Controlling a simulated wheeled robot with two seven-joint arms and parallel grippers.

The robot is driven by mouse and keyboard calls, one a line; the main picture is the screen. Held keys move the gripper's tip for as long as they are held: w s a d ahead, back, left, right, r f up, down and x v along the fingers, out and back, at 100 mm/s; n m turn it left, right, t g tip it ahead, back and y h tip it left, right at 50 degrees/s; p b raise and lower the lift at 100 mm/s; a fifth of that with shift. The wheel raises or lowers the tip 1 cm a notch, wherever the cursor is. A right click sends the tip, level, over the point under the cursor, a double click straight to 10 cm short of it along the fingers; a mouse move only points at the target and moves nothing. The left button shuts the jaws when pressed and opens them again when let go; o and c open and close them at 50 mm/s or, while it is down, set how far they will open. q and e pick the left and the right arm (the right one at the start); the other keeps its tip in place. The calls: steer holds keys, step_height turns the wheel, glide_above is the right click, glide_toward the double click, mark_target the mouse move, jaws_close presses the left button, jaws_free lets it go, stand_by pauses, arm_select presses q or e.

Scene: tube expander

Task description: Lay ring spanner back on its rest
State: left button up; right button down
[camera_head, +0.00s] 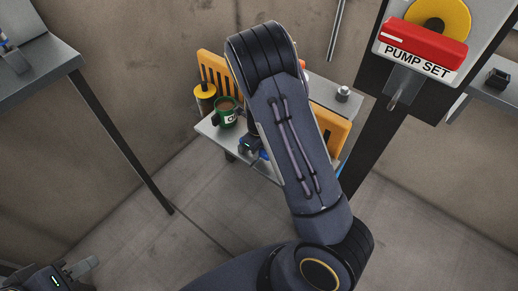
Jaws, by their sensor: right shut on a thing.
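I cannot make out the ring spanner or its rest in the head view. My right arm rises through the middle and bends back down behind its own links. Only a dark part with a small light, seemingly my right gripper (249,144), shows beside the arm, low over the small grey shelf (212,130). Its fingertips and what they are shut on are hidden. My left gripper (82,268) is at the bottom left corner, cut by the frame edge, over the floor.
The shelf carries a green mug (226,113), a yellow-topped container (204,94) and a slotted orange panel (214,72). A red PUMP SET unit (422,44) stands on a dark post at the right. A grey table (45,70) is at the left. Floor between is clear.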

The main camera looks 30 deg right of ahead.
steer(key=c, duration=1.1)
jaws_free()
steer(key=shift+c, duration=0.2)
step_height(320, 180, up, 8)
steer(key=p, duration=0.8)
steer(key=shift+r, duration=0.1)
steer(key=shift+s+a, duration=0.1)
